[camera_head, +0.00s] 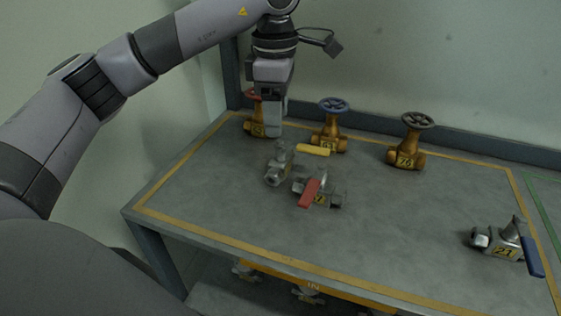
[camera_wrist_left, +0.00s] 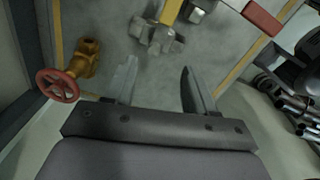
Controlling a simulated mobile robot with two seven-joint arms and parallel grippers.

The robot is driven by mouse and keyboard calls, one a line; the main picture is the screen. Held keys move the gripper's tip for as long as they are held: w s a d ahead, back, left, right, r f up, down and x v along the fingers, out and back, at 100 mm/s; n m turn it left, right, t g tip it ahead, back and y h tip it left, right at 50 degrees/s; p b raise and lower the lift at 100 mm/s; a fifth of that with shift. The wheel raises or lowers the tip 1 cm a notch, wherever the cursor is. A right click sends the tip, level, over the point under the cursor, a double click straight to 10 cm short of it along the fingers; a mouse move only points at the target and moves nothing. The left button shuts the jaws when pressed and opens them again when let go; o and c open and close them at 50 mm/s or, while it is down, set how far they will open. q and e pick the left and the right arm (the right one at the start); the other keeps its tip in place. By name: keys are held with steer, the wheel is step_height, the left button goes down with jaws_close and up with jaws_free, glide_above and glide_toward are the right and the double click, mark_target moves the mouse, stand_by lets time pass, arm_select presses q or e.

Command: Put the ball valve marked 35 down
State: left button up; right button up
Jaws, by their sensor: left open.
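A grey ball valve with a yellow lever (camera_head: 280,166) sits on the table (camera_head: 220,212), left of centre; no number on it is readable. It also shows in the left wrist view (camera_wrist_left: 153,38), beyond the fingertips. My left gripper (camera_head: 272,120) is above the table, behind this valve in the head view, and apart from it. In the left wrist view its two fingers (camera_wrist_left: 160,82) are spread with nothing between them. A ball valve with a red lever (camera_head: 325,198) stands close to the right. A ball valve marked 21 with a blue lever (camera_head: 497,243) is far right.
Brass gate valves line the back: one with a red wheel (camera_wrist_left: 75,72) close to my left gripper, one with a blue wheel (camera_head: 330,132), and one marked 76 with a grey wheel (camera_head: 407,150). The table's left front and the middle right are clear.

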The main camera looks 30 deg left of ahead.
mark_target(281, 140)
arm_select(q)
steer(key=shift+w+a+m, duration=0.2)
steer(key=shift+w+m, duration=0.1)
steer(key=shift+m, duration=0.8)
steer(key=shift+w+d+f+p, duration=0.15)
steer(key=shift+f+p, duration=0.15)
steer(key=shift+f, duration=1.45)
steer(key=shift+w+d+f+p, duration=0.1)
steer(key=shift+f+p, duration=0.15)
steer(key=shift+f, duration=1.5)
jaws_close()
steer(key=shift+r, duration=0.15)
